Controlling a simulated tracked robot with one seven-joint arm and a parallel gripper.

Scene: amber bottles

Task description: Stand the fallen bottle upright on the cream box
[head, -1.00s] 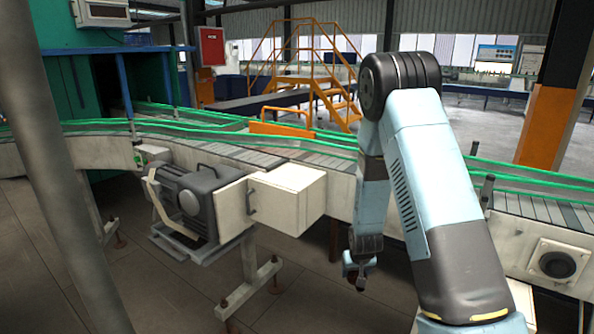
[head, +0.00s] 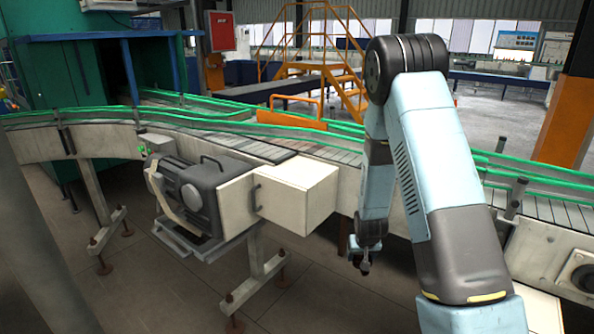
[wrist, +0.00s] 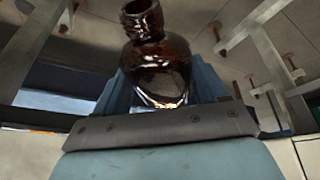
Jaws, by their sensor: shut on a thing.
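A brown amber glass bottle (wrist: 158,62) is between the blue fingers of my gripper (wrist: 163,88) in the wrist view. My gripper is shut on it, and the bottle's open neck points away from the wrist, towards the top of that picture. In the head view my gripper (head: 364,266) hangs low, to the right of and below the cream box (head: 300,196). The bottle is too small and dark there to make out clearly. The cream box is fixed at the conveyor's side, and its flat top shows bare.
A grey motor (head: 202,200) sits left of the cream box. The conveyor (head: 258,150) with green rails (head: 215,123) runs behind both. Conveyor legs (head: 262,260) stand on the tiled floor below. A yellow stair (head: 330,50) is further back.

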